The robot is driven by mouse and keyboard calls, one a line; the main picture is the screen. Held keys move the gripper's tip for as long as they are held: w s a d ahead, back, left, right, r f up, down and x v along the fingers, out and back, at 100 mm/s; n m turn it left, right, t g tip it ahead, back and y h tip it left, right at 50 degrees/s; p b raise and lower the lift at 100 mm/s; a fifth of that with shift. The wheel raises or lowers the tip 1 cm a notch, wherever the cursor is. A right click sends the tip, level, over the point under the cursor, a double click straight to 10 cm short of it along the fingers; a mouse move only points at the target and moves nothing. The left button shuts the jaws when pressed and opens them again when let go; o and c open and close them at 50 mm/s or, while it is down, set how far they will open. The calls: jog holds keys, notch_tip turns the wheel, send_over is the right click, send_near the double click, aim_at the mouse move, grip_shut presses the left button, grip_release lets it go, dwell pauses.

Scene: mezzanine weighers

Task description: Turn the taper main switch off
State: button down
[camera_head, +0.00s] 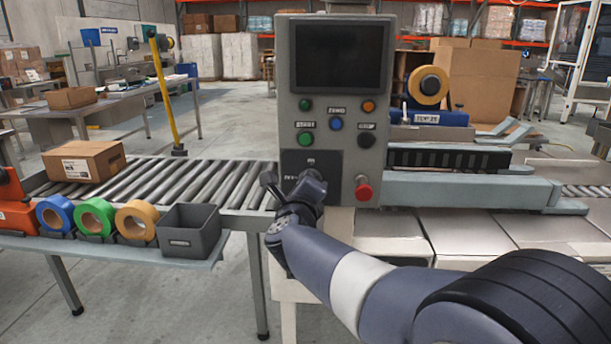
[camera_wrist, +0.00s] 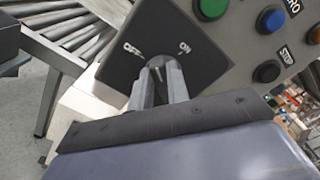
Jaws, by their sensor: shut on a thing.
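The main switch's black square plate (camera_wrist: 195,62) sits low on the grey control panel (camera_head: 340,22). The plate also shows in the head view (camera_head: 330,158), partly behind my gripper. In the wrist view OFF is printed at the plate's left and ON at its right. My gripper (camera_wrist: 158,74) is shut on the switch knob, its two fingers close together below and between the two labels. The knob is mostly hidden by the fingers, so its exact angle is hard to tell. In the head view my gripper (camera_head: 287,188) reaches the plate from below.
A red mushroom button (camera_head: 364,190) sits right of the plate, with green, blue, orange and black buttons above. A dark screen (camera_head: 338,58) tops the panel. Roller conveyor (camera_head: 180,182), tape rolls and a grey bin (camera_head: 190,233) lie to the left; the taping machine (camera_head: 450,188) is right.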

jog(key=shift+a+f+n+p, duration=0.1)
jog(key=shift+f+n+p, duration=0.1)
jog(key=shift+n+p, duration=1.15)
jog(key=shift+f+n+p, duration=0.2)
jog(key=shift+n+p, duration=0.25)
jog(key=shift+n, duration=1.7)
jog(key=c, duration=1.4)
grip_release()
jog(key=shift+o, duration=0.2)
jog(key=s+p, duration=0.1)
jog(key=s, duration=0.9)
jog(key=shift+s+a, duration=0.2)
jog(key=shift+s, duration=0.2)
